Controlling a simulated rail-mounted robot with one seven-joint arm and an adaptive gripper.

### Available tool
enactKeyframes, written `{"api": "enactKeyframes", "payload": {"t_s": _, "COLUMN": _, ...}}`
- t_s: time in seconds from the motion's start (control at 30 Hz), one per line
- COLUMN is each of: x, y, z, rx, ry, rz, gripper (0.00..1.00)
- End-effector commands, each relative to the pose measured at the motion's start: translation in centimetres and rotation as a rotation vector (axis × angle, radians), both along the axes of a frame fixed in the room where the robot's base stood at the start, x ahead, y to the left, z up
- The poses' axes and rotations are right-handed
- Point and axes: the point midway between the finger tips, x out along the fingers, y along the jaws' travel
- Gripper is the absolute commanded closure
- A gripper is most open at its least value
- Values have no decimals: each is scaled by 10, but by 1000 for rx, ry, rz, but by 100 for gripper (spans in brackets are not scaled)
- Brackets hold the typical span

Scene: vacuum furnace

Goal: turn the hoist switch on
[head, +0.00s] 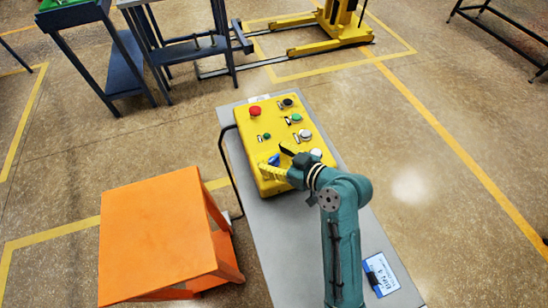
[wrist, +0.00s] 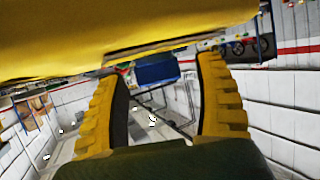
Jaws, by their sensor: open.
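A yellow control box (head: 253,128) lies on a grey bench and carries several buttons and knobs. The labels are too small to read, so I cannot tell for sure which control is the hoist switch. A blue control (head: 273,159) sits near the box's front left, right by my fingertips. A blue block shape (wrist: 157,70) shows between the fingers in the wrist view. My gripper (head: 278,161) is open at the front part of the box, its yellow-ridged fingers (wrist: 160,84) spread on either side of the blue shape. I cannot tell whether they touch it.
On the box are a red button (head: 255,112), a black knob (head: 287,103), a green button (head: 296,117) and a pale knob (head: 305,134). An orange stool (head: 155,235) stands left of the grey bench (head: 272,262). A blue-and-white card (head: 381,273) lies at the bench's near end.

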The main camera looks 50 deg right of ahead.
Motion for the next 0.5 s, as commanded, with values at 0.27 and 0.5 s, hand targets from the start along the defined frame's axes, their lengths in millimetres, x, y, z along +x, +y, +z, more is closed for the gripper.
{"api": "enactKeyframes", "payload": {"t_s": 0.27, "x": 3, "y": 0, "z": -1, "rx": 0, "ry": 0, "rz": -1, "gripper": 30}}
{"api": "enactKeyframes", "payload": {"t_s": 0.5, "x": 2, "y": 0, "z": -1, "rx": 0, "ry": 0, "rz": -1, "gripper": 74}}
